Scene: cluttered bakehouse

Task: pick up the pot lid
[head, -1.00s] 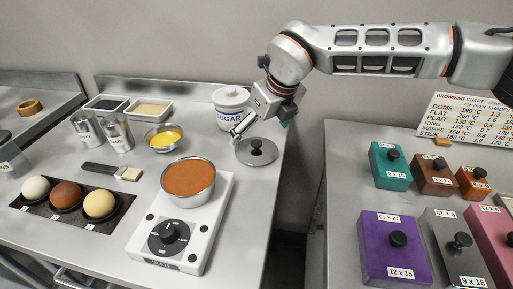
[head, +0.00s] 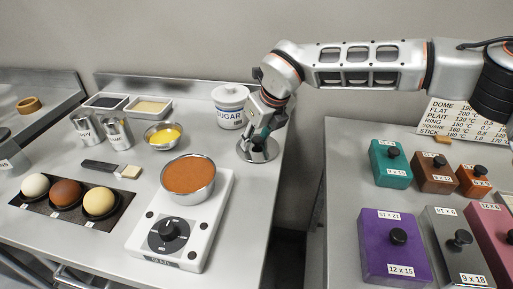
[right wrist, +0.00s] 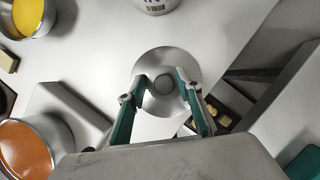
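The pot lid (head: 258,156) is a round grey metal disc with a dark knob, lying flat on the steel table near its right edge. In the right wrist view the pot lid (right wrist: 166,107) lies below the gripper, with its knob centred between the fingers. My right gripper (head: 257,143) is above the lid and partly hides it in the head view. In the right wrist view my right gripper (right wrist: 164,85) is open, one teal-padded finger on each side of the knob. I cannot tell whether the fingers touch it. My left gripper is not in view.
A sugar pot (head: 231,106) stands just behind the lid. A scale (head: 180,222) bears a bowl of brown powder (head: 188,175) in front left. A bowl of yellow contents (head: 163,135) is farther left. A gap separates this table from the one with coloured knobbed boxes (head: 395,245).

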